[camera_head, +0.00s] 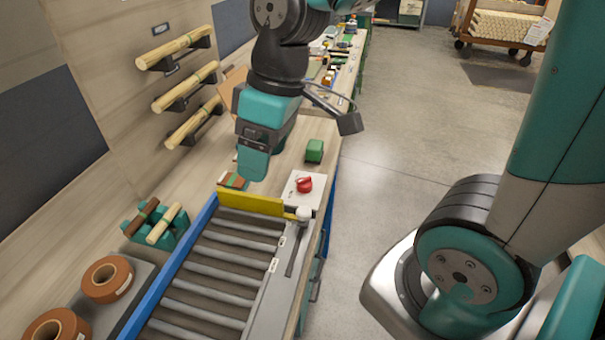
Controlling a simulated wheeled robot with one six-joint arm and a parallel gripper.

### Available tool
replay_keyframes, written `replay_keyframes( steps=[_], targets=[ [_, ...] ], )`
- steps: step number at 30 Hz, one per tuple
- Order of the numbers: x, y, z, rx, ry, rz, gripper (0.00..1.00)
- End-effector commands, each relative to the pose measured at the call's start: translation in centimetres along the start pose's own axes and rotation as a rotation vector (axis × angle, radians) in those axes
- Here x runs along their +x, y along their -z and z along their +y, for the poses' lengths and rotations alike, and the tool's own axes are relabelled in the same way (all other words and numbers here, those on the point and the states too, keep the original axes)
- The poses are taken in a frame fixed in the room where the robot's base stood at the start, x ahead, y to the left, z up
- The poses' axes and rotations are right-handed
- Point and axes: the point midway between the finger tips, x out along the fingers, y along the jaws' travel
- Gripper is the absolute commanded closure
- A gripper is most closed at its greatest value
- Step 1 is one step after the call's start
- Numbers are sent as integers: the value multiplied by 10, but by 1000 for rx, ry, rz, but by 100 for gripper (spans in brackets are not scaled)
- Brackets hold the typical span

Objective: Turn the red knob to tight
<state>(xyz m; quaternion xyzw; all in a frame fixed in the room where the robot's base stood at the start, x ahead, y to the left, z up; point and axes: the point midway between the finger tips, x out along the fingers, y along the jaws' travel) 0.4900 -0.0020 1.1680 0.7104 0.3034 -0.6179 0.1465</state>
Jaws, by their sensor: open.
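The red knob (304,185) sits on a pale square plate (292,198) on the bench, just beyond the end of the roller conveyor. The marks on the plate are too small to read. My gripper (252,165) hangs above the bench, to the left of the knob and higher in the picture, apart from it. It is open, and nothing shows between its fingers. The near finger hides the gap between them.
A roller conveyor (214,277) with a yellow end stop (250,203) lies in front of the plate. A green block (314,150) stands behind the knob. Turned rods rest on wall brackets at left. Brown tape rolls (106,279) lie front left.

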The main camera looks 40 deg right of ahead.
Motion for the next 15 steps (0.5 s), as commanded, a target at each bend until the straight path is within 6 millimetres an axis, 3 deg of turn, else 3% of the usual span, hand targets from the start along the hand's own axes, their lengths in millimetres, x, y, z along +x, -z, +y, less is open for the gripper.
replay_keyframes(
  steps=[1, 3, 7, 10, 15],
  targets=[
    [6, 8, 39, 0, -33, -26, 31],
    [13, 12, 89, -28, -77, -62, 31],
    [25, 5, 168, -73, -130, -135, 31],
    [33, -6, 207, -100, -148, -179, 31],
    [43, -17, 231, -122, -155, -208, 31]
  ],
)
